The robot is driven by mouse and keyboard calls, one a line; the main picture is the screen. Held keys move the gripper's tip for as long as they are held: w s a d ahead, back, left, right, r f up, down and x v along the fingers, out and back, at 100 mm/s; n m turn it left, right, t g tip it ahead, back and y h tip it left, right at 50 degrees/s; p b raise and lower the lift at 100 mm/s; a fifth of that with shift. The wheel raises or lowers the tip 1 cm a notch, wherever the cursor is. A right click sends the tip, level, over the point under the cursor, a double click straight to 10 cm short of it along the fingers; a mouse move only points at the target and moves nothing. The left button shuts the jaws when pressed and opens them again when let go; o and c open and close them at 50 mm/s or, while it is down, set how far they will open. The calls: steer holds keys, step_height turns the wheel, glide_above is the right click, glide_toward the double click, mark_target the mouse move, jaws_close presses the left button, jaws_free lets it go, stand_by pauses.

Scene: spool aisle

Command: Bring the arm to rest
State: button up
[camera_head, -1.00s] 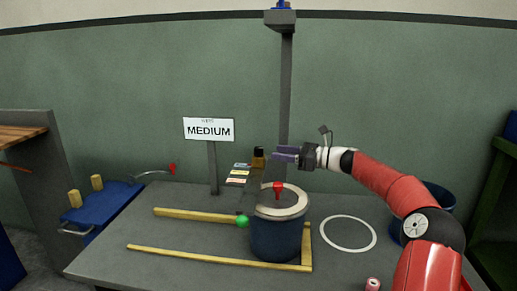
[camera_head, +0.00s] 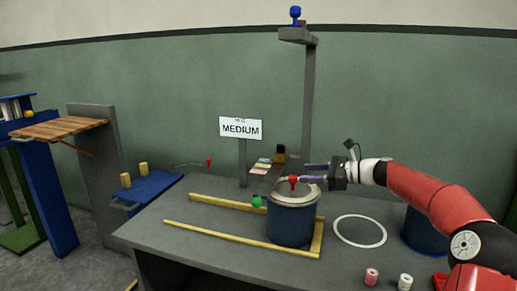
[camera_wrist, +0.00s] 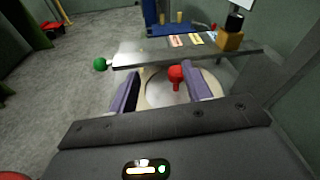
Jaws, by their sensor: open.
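My gripper (camera_head: 316,174) is at the end of my red and white arm, above the grey table (camera_head: 190,222). Its two purple fingers are apart with nothing held between them. A dark blue pot (camera_head: 290,222) with a pale rim stands on the table just below and left of the gripper. A red knob (camera_head: 293,180) shows at its top. In the wrist view the red knob (camera_wrist: 176,74) appears between the fingers, beyond their tips. I cannot tell the exact gap between the fingers and the knob.
A grey post (camera_head: 308,110) rises behind the pot. A MEDIUM sign (camera_head: 240,128) and a small shelf with cards (camera_head: 262,165) stand left of it. Yellow strips (camera_head: 235,238) border the pot. A white ring (camera_head: 360,230) and two small spools (camera_head: 371,276) lie right. A blue bin (camera_head: 425,235) stands behind my arm.

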steer(key=s+a+f+n+g+h, duration=0.2)
steer(key=s+a+n+h, duration=0.25)
steer(key=s, duration=0.35)
steer(key=s+a+f+n+g+h, duration=0.1)
steer(key=s+a+f+n+h, duration=0.35)
steer(key=s, duration=0.45)
steer(key=s+d+f+n+t+h, duration=0.1)
steer(key=s+d+n, duration=0.3)
steer(key=s, duration=0.9)
steer(key=s+d+f+n+t+h, duration=0.1)
steer(key=s+d+n+h, duration=0.3)
steer(key=s+n, duration=0.4)
steer(key=s, duration=0.5)
steer(key=shift+d+f, duration=0.2)
steer(key=shift+d, duration=0.15)
